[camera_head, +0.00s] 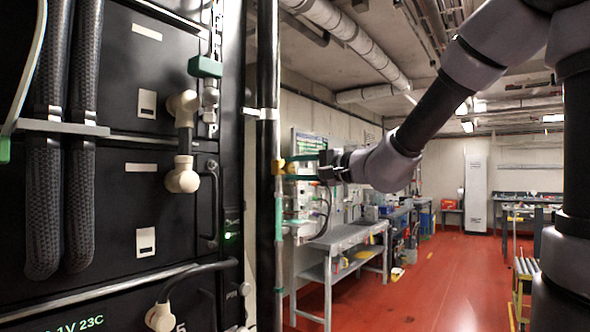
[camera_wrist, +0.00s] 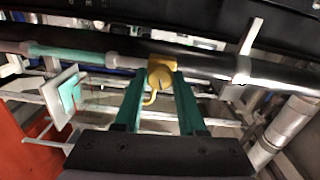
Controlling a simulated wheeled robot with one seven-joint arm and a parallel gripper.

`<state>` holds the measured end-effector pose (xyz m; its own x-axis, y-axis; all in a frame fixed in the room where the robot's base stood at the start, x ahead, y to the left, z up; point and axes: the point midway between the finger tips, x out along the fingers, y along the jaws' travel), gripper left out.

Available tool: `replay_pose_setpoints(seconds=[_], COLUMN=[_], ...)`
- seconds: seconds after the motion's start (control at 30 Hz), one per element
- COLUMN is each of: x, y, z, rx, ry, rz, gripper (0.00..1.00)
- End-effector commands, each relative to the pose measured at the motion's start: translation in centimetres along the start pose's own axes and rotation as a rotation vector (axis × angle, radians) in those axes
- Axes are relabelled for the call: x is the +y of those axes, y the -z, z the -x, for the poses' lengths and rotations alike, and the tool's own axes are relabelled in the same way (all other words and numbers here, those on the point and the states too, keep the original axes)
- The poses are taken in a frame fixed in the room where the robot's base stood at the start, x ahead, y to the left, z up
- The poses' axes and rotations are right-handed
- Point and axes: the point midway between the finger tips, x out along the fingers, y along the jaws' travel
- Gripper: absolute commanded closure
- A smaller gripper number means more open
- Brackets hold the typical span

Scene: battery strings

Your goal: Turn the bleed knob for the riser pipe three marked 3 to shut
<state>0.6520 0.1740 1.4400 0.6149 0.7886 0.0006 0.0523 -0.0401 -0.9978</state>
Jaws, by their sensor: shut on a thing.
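A yellow bleed knob (camera_head: 279,167) sits on a thin upright pipe with a green section (camera_head: 279,215). In the wrist view the yellow knob (camera_wrist: 161,74) is between the tips of my green fingers, with a curved yellow spout below it. My gripper (camera_head: 287,167) reaches it from the right in the head view, and its fingers (camera_wrist: 160,80) are shut on the knob's sides. The pipe (camera_wrist: 75,52) runs across the wrist view. I cannot read any number marking on it.
A thick black pipe (camera_head: 267,130) stands just left of the knob. Black battery cabinets (camera_head: 120,205) with hoses and cream fittings fill the left. A grey workbench (camera_head: 345,236) stands behind my gripper. The red floor (camera_head: 420,280) is open at the centre right.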

Motion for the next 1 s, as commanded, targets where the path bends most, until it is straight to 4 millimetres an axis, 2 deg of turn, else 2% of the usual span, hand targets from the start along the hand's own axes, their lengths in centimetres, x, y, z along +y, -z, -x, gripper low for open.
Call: replay_pose_setpoints(seconds=[1.0], x=[0.18], y=[0.02], z=[0.04], rx=[0.003], ry=[-0.003], rz=[-0.965], gripper=[1.0])
